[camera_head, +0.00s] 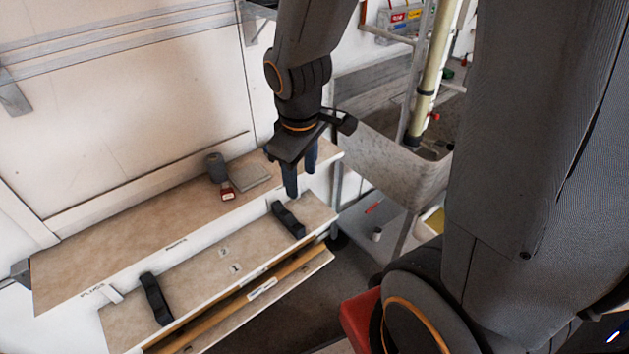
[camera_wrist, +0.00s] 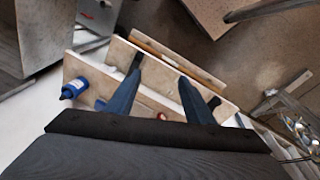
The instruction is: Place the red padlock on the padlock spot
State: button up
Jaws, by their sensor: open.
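The red padlock (camera_head: 227,193) lies on the upper wooden shelf in the head view, in front of a grey cylinder (camera_head: 215,165). My gripper (camera_head: 300,178) hangs to the right of the padlock, above the shelf's right end, fingers pointing down. It is open and apart from the padlock. In the wrist view both blue fingers of my gripper (camera_wrist: 160,75) are spread with nothing held. A small red shape (camera_wrist: 162,116) shows between them near their base; I cannot tell if it is the padlock. I cannot make out which mark is the padlock spot.
A grey flat block (camera_head: 251,178) lies right of the padlock. A blue bottle (camera_wrist: 73,88) stands in the wrist view. A grey cart (camera_head: 390,160) is at right.

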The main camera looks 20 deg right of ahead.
jog(key=s+m, duration=0.1)
jog(key=m, duration=0.1)
jog(key=s+d+m, duration=0.1)
jog(key=m, duration=0.2)
jog(key=s+m, duration=0.2)
jog(key=shift+d+r+y, duration=0.25)
jog(key=shift+r+y, duration=0.05)
jog(key=shift+r, duration=0.05)
jog(key=shift+f+g+b, duration=0.3)
jog(key=shift+f+b, duration=0.1)
jog(key=shift+f, duration=0.05)
